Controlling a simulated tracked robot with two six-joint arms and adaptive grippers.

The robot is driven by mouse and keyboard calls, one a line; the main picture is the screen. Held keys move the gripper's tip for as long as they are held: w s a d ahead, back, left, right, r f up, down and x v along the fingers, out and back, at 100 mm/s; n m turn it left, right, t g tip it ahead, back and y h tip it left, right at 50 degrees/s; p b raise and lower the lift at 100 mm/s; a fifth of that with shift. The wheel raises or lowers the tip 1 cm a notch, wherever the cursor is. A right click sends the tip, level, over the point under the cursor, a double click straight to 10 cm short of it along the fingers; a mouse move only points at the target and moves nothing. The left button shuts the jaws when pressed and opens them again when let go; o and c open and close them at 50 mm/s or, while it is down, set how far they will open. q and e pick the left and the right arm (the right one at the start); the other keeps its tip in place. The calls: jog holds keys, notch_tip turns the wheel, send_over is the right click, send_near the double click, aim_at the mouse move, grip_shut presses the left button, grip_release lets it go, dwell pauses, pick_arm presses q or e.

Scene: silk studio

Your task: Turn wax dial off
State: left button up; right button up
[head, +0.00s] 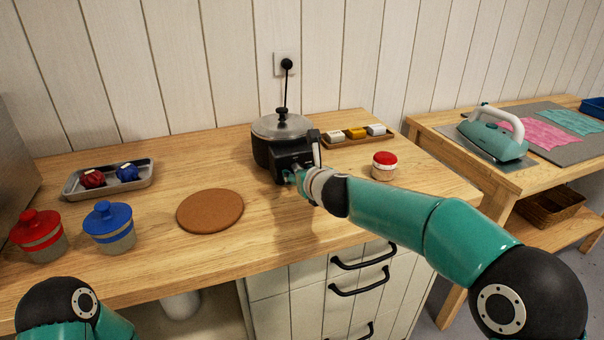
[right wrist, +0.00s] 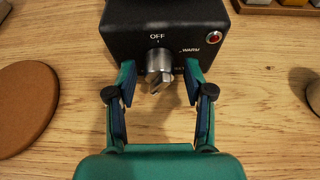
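The black wax pot (head: 265,152) with a shiny lid stands at the back of the wooden counter. Its control box (right wrist: 165,22) fills the top of the right wrist view, with the marks OFF and WARM and a further label partly hidden. The silver wax dial (right wrist: 160,66) is on its front; its grip looks slanted, and I cannot tell its exact setting. My right gripper (head: 297,179) is at the box front. In the wrist view its fingers (right wrist: 158,88) are open on either side of the dial, with gaps showing. My left gripper is out of view.
A red indicator (right wrist: 214,37) is on the box. A cork mat (head: 210,211) lies left, and a red-lidded jar (head: 384,165) stands right. A wooden tray (head: 345,143) holds small blocks. A power cord (head: 286,92) rises behind the pot.

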jog(key=c, duration=0.8)
jog(key=shift+d, duration=0.1)
grip_shut()
jog(key=shift+a+n+t+h, duration=0.15)
jog(key=shift+n+h, duration=0.25)
jog(key=shift+n, duration=0.15)
jog(key=shift+a+n+t+h, duration=0.1)
jog(key=shift+n+t+h, duration=0.05)
jog(key=shift+n+h, duration=0.35)
jog(key=shift+n+t+h+b, duration=0.5)
jog(key=shift+n+h, duration=0.1)
jog(key=shift+n, duration=0.75)
jog(key=o, duration=1)
grip_release()
